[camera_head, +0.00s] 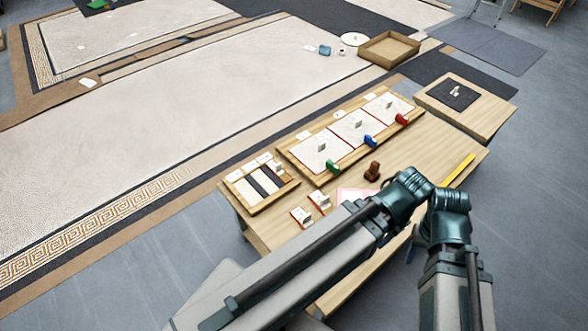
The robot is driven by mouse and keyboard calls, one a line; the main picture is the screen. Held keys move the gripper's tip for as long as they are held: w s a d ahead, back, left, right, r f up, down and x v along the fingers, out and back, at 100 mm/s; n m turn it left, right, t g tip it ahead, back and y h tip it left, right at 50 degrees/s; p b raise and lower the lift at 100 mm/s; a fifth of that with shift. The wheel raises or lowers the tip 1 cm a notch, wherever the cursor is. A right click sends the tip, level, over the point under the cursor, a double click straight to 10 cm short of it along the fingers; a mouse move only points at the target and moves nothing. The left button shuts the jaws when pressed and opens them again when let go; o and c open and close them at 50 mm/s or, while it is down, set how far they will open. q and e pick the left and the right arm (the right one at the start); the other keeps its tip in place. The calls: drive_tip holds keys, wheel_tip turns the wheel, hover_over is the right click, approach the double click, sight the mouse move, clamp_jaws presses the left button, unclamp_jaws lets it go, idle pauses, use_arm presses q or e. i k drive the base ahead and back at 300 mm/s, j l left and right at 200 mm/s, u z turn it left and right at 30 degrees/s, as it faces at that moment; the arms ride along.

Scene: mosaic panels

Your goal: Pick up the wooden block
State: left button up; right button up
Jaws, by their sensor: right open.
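A small dark brown wooden block (372,172) stands on the light wooden table (425,150), in front of the row of framed panels. My arm's teal joints lie to the right of the block and nearer to me, apart from it in the picture. My right gripper is open, but the arm links hide most of it and its fingertips cannot be made out. Nothing is seen held. My left gripper does not show.
A tray with three panels holds green (332,166), blue (370,141) and red (402,119) pieces along its near edge. A striped tray (288,186) and two small cards lie left of the block. A yellow strip (457,170) lies right. A large mosaic floor spreads beyond.

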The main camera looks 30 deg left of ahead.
sight(372, 174)
drive_tip(key=l+u, duration=0.1)
drive_tip(key=l, duration=0.7)
drive_tip(key=i+l+u, duration=0.15)
drive_tip(key=l, duration=0.35)
drive_tip(key=l+u, duration=0.1)
drive_tip(key=l, duration=0.45)
drive_tip(key=i+l+u, duration=0.35)
drive_tip(key=i+l, duration=0.45)
drive_tip(key=i+u, duration=0.1)
drive_tip(key=i, duration=0.45)
